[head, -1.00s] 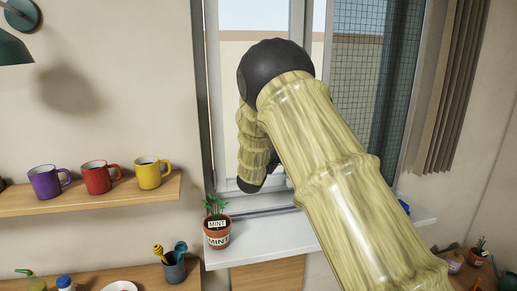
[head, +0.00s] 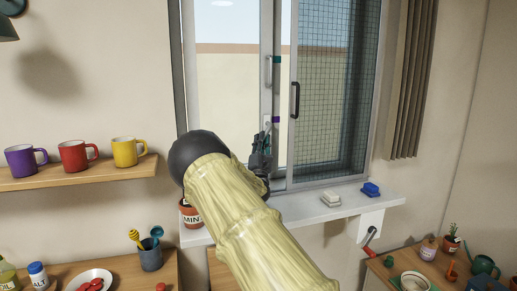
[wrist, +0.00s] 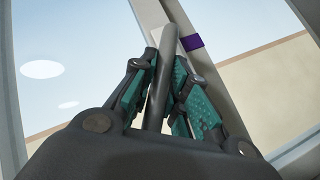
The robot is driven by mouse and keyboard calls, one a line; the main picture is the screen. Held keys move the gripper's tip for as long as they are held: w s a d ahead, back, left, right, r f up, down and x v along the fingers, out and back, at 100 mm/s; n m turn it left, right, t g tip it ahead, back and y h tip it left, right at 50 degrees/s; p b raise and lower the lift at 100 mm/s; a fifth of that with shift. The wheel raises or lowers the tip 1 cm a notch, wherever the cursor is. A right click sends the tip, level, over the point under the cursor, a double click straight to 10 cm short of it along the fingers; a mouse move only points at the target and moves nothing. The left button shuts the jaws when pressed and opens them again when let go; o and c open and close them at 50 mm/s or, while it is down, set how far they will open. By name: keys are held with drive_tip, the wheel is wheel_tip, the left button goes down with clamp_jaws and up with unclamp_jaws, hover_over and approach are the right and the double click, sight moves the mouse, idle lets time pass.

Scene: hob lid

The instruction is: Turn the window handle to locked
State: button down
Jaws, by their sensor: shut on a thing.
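The window handle is a grey lever (head: 268,126) on the window's middle upright, beside a purple mark (head: 276,119). In the wrist view the grey lever (wrist: 169,45) rises between my fingers, with a pale plate behind its upper end and the purple mark (wrist: 193,41) to the right. My gripper (wrist: 164,65) has its teal-padded fingers on both sides of the lever and is shut on it. In the head view my gripper (head: 265,136) is at the lever's lower part, which it hides.
A grey bar handle (head: 268,71) is higher on the upright, by a teal mark (head: 277,59). A dark handle (head: 295,100) is on the mesh screen's frame.

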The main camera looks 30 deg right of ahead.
drive_tip(key=shift+s+d+f+n+t+y+b, duration=0.1)
drive_tip(key=shift+d+f+n+t+y+b, duration=0.1)
drive_tip(key=shift+n+t+y+b, duration=0.45)
drive_tip(key=shift+w+d+f+n+t+y+b, duration=0.1)
drive_tip(key=shift+d+n+t+y+b, duration=0.2)
drive_tip(key=shift+n, duration=0.6)
drive_tip(key=shift+s+d+f+n+t+y+b, duration=0.15)
drive_tip(key=shift+n+t+y+b, duration=0.25)
drive_tip(key=shift+n+y, duration=0.3)
drive_tip(key=shift+n+t+y, duration=0.25)
drive_tip(key=shift+n+y, duration=0.1)
drive_tip(key=shift+n, duration=0.1)
drive_tip(key=c, duration=1.4)
unclamp_jaws()
drive_tip(key=s+a, duration=0.2)
drive_tip(key=s, duration=0.1)
drive_tip(key=s+a, duration=0.1)
drive_tip(key=s, duration=0.3)
drive_tip(key=s+a, duration=0.2)
drive_tip(key=s, duration=0.2)
drive_tip(key=shift+s+a+f, duration=0.25)
drive_tip(key=shift+a+f, duration=0.1)
drive_tip(key=shift+f, duration=0.05)
